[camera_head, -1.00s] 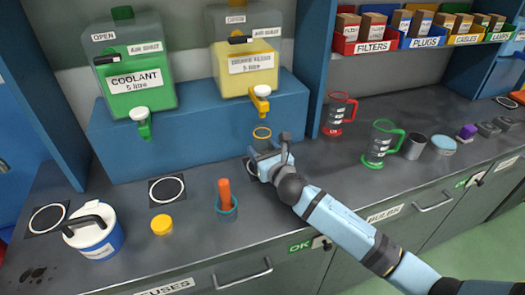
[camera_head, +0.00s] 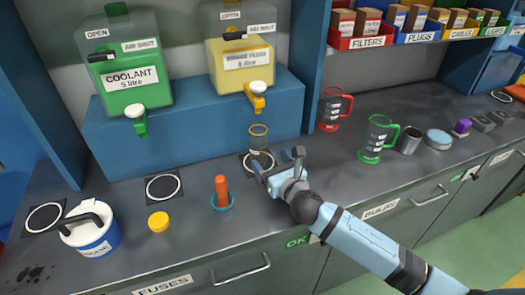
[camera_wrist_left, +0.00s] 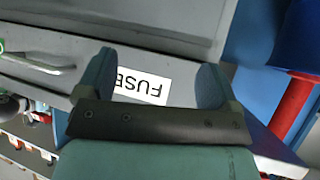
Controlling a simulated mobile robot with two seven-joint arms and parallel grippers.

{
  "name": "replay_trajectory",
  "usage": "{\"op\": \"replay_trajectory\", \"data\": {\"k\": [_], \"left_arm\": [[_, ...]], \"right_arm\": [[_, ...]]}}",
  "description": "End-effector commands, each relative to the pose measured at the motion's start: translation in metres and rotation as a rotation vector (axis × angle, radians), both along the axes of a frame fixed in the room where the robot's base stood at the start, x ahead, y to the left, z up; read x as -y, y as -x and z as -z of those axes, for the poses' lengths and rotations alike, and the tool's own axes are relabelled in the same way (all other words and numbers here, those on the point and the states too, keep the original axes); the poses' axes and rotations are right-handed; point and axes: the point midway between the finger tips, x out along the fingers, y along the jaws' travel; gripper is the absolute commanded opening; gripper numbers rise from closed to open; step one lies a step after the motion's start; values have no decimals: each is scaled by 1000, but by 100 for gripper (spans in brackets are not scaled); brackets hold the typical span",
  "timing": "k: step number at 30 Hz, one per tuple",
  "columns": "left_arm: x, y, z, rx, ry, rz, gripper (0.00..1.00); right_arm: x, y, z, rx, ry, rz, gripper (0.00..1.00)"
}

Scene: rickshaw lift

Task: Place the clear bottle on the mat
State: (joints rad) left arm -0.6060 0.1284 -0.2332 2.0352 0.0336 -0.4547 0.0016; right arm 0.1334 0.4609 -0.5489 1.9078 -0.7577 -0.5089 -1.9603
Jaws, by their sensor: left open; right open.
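The clear bottle (camera_head: 258,136), a small see-through vessel with a yellowish rim, stands upright below the yellow tap of the right tank. Its base is on or at the back of the dark mat with a white ring (camera_head: 247,161), partly hidden by my right gripper. My right gripper (camera_head: 276,160) is open and empty, just in front of the bottle and apart from it. My left gripper (camera_wrist_left: 157,65) shows only in the left wrist view, open and empty, facing the drawer front with the FUSES label.
Two similar ringed mats (camera_head: 163,188) (camera_head: 45,219) lie further left. A white-and-blue can (camera_head: 92,232), a yellow cap (camera_head: 158,222) and a blue cup with an orange handle (camera_head: 222,200) stand at front left. Red (camera_head: 331,110) and green (camera_head: 374,140) jugs stand right.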

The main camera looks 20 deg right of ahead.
Motion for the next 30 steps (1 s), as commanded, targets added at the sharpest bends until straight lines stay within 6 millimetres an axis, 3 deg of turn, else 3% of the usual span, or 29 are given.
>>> {"op": "replay_trajectory", "data": {"k": [3,9,30], "left_arm": [[1,0,0,0,3,-2,86],[2,0,0,-1,7,-5,86],[0,-1,0,1,-1,1,86]], "right_arm": [[4,23,1,-2,-1,-1,82],[7,42,0,-1,0,0,82],[7,45,0,0,-1,0,82]]}}
